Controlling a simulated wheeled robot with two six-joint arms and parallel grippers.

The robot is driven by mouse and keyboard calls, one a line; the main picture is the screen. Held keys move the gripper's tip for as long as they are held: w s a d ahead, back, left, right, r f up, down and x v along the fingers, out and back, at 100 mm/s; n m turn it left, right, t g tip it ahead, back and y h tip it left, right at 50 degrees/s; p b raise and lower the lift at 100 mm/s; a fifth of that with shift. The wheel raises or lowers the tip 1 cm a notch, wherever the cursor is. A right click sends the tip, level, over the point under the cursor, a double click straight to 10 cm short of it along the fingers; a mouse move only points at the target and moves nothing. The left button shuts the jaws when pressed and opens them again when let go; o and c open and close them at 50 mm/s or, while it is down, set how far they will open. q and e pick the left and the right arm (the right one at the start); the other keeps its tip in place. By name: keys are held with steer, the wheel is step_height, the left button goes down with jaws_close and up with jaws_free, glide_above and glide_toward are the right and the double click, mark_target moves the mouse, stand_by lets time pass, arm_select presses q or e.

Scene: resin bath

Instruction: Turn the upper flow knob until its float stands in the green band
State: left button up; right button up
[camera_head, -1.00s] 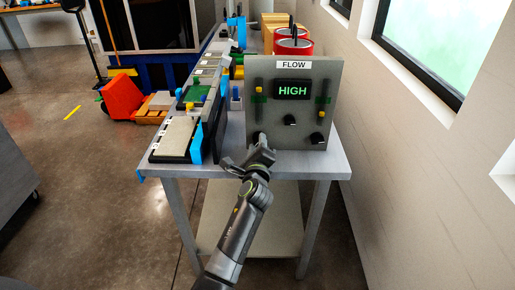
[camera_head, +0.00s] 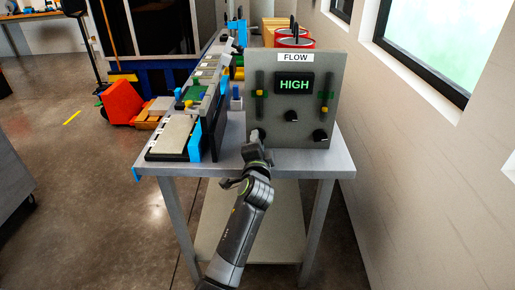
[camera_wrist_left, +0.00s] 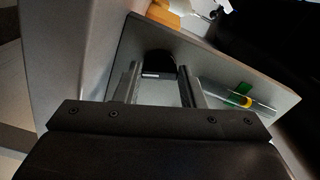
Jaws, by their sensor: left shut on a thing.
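The grey flow panel (camera_head: 304,63) stands upright on the bench. Its display (camera_head: 293,83) reads HIGH in green. The left tube's yellow float (camera_head: 259,92) looks level with or right beside its green band; the wrist view also shows this float (camera_wrist_left: 246,101) against the green mark. The right tube's float (camera_head: 323,110) sits below its green band. Dark knobs show at mid-panel (camera_head: 291,116) and lower right (camera_head: 320,135). My left gripper (camera_wrist_left: 157,85) is shut around the dark lower-left knob (camera_wrist_left: 157,64), whose head-view outline is partly hidden. My right gripper is not in view.
A tray with a pale slab (camera_head: 173,134) and a dark upright plate with blue ends stand left of the panel. Red cans (camera_head: 294,42) stand behind it. The bench front edge (camera_head: 300,169) and the right wall border the space.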

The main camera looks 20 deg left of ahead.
arm_select(q)
steer(key=n+b, duration=0.1)
steer(key=n, duration=0.2)
steer(key=shift+f, duration=0.15)
steer(key=shift+n+b, duration=0.4)
steer(key=shift+n, duration=0.2)
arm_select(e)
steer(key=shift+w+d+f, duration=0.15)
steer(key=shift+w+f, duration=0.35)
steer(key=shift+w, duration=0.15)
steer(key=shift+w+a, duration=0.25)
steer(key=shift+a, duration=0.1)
arm_select(q)
steer(key=o, duration=1)
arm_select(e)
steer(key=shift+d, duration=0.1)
